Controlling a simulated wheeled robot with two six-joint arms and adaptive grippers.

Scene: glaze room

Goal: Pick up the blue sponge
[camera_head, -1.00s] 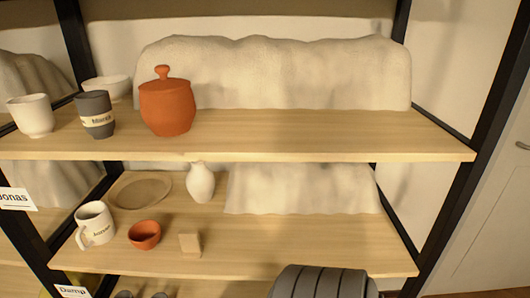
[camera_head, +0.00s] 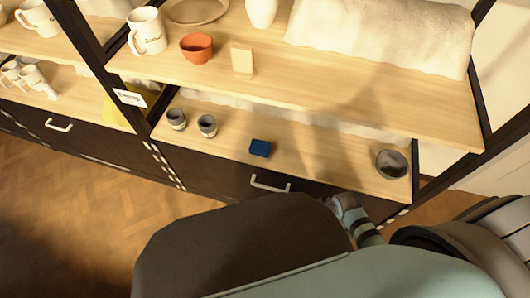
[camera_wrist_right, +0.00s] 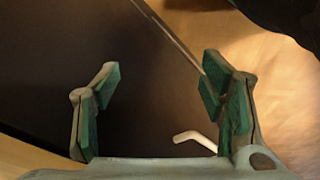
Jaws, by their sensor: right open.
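The blue sponge (camera_head: 260,148) is a small dark blue block on the lower wooden shelf (camera_head: 310,160) in the head view. It lies near the shelf's front edge, right of two small grey cups. My right gripper (camera_wrist_right: 155,90) is open and empty in the right wrist view, with green pads apart, in front of a dark surface. The sponge does not show in that view. In the head view my arm parts fill the bottom, and no gripper fingers show clearly. My left gripper is not in view.
Two grey cups (camera_head: 207,125) stand left of the sponge, and a dark bowl (camera_head: 391,164) stands at the shelf's right end. A drawer handle (camera_head: 270,184) sticks out below. The upper shelf (camera_head: 330,92) overhangs, holding an orange bowl (camera_head: 196,48) and a beige block (camera_head: 242,61).

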